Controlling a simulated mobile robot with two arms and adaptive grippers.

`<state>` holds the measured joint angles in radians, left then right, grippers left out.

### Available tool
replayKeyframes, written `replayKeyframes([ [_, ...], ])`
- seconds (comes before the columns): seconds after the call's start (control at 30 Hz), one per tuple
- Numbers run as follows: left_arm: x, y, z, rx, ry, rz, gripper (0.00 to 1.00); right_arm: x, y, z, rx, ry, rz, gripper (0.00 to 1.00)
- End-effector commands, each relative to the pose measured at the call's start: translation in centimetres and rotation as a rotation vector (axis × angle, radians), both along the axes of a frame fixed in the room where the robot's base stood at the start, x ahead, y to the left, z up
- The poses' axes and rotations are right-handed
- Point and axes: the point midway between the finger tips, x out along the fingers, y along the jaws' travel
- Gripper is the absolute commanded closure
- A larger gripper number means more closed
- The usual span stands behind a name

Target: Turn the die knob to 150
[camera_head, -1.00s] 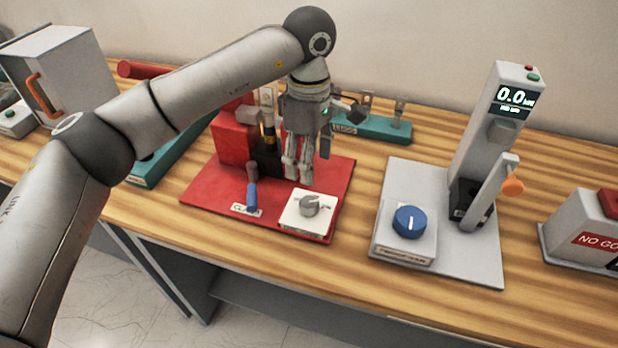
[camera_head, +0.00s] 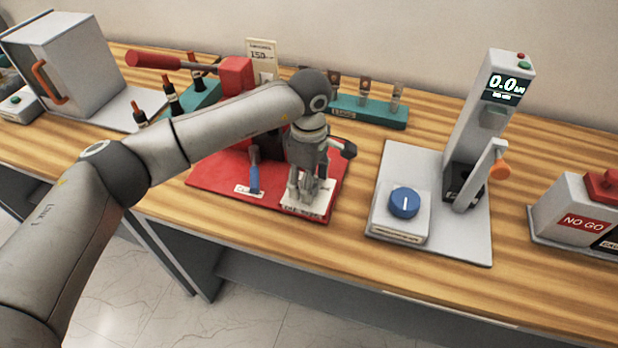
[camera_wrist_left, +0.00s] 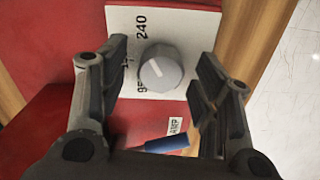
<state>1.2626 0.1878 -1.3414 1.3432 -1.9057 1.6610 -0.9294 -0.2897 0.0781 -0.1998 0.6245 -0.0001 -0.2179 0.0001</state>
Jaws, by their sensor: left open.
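The die knob (camera_wrist_left: 160,70) is a grey round knob with a white pointer line, on a white plate (camera_wrist_left: 182,20) printed with 240, 95 and a partly hidden number. In the head view the plate (camera_head: 318,208) shows at the front right of the red press base, and the knob is hidden behind my gripper. My left gripper (camera_head: 305,196) points down right over the knob. In the wrist view its open fingers (camera_wrist_left: 165,84) stand on both sides of the knob, with gaps between. My right gripper is not in view.
A blue clamp lever (camera_head: 254,178) stands just left of the plate on the red base (camera_head: 215,178). A card (camera_head: 261,55) reading 150 stands behind the press. A grey tester with a blue knob (camera_head: 405,202) is to the right, with bare table between.

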Motion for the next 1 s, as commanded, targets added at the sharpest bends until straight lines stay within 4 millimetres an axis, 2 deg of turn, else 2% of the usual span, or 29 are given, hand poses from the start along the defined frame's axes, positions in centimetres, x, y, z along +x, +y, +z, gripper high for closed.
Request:
replayKeyframes([
  [0.03,0.0,0.0,0.0,0.000,0.000,0.000,0.42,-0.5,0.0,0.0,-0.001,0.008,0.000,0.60],
  [0.2,0.0,0.0,0.0,0.000,0.000,0.000,0.64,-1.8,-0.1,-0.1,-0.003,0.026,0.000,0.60],
  [0.4,0.0,0.0,0.0,0.000,0.001,0.000,0.88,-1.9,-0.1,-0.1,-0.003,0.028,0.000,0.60],
  [0.67,0.0,0.0,-0.1,-0.001,0.000,0.029,0.88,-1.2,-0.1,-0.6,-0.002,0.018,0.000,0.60],
  [1.0,0.1,0.0,-0.4,0.000,-0.002,0.234,0.88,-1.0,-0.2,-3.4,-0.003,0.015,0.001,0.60],
])
